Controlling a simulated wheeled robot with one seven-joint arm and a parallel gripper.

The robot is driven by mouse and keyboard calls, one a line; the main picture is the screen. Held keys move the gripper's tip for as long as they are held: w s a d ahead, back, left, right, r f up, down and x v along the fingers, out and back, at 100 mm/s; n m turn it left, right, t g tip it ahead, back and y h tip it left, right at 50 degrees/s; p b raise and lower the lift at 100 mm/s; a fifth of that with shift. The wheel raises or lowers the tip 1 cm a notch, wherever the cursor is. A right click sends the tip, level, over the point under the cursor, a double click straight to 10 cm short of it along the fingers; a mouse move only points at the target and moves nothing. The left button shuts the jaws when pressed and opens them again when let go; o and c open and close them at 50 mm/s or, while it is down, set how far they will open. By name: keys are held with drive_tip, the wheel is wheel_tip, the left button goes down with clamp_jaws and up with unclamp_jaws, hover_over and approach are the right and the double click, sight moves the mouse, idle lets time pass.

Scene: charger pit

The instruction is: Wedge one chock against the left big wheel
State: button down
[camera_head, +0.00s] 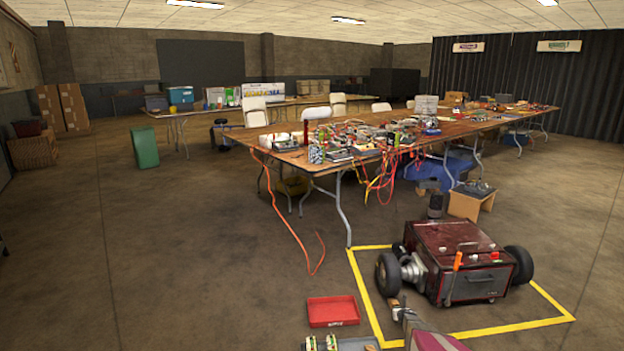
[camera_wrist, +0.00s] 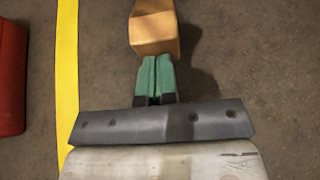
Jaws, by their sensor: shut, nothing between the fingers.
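A dark red wheeled machine (camera_head: 460,262) stands inside the yellow floor outline, with a big black wheel on each side. Its left big wheel (camera_head: 389,274) faces me at the left. A tan wooden chock (camera_wrist: 154,32) lies on the floor just beyond my gripper (camera_wrist: 155,62) in the wrist view. It shows small in the head view (camera_head: 393,302), close in front of the left wheel. Whether it touches the wheel cannot be told. My green fingers are shut together and empty, their tips at or very near the block's near face.
A red tray (camera_head: 332,311) lies on the floor left of the yellow line (camera_head: 365,291). A grey tray (camera_head: 357,343) with several small items is at the bottom edge. A cluttered long table (camera_head: 262,142) stands behind, with an orange cable hanging to the floor.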

drive_tip(key=shift+w, duration=0.75)
idle(0.4)
drive_tip(key=shift+v, duration=2.95)
